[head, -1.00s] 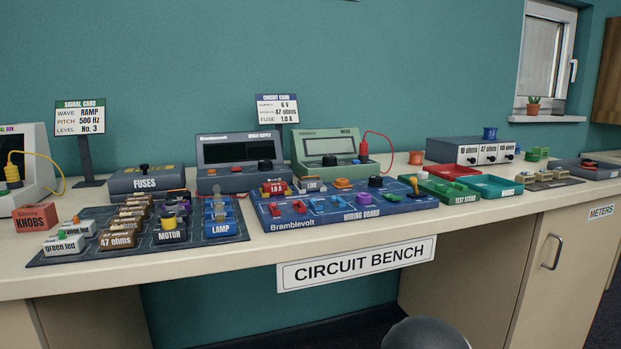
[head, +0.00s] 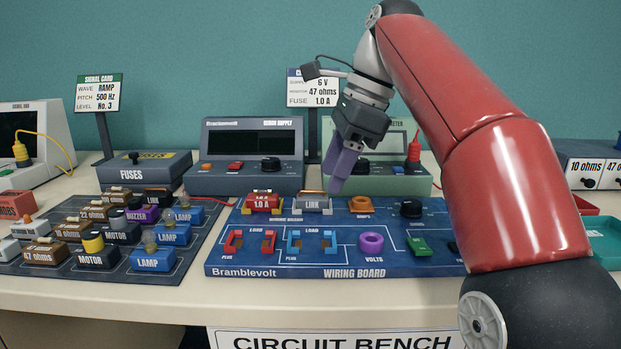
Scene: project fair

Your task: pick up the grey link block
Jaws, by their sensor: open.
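The grey link block (head: 312,204) sits upright in the back row of the blue wiring board (head: 290,271), with "LINK" on its front face. It stands just right of the red fuse block (head: 263,202). My gripper (head: 343,178) is above the back of the board, a little to the right of the link block and apart from it. Its purple fingers point down and hold nothing. The fingers nearly overlap in this view, so the gap between them is hard to see.
Right of the link block is an orange socket (head: 360,204), with a black knob (head: 411,208) beyond it. The bench supply (head: 245,177) and the meter (head: 398,184) stand behind the board. A dark mat (head: 100,279) with several component blocks lies left.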

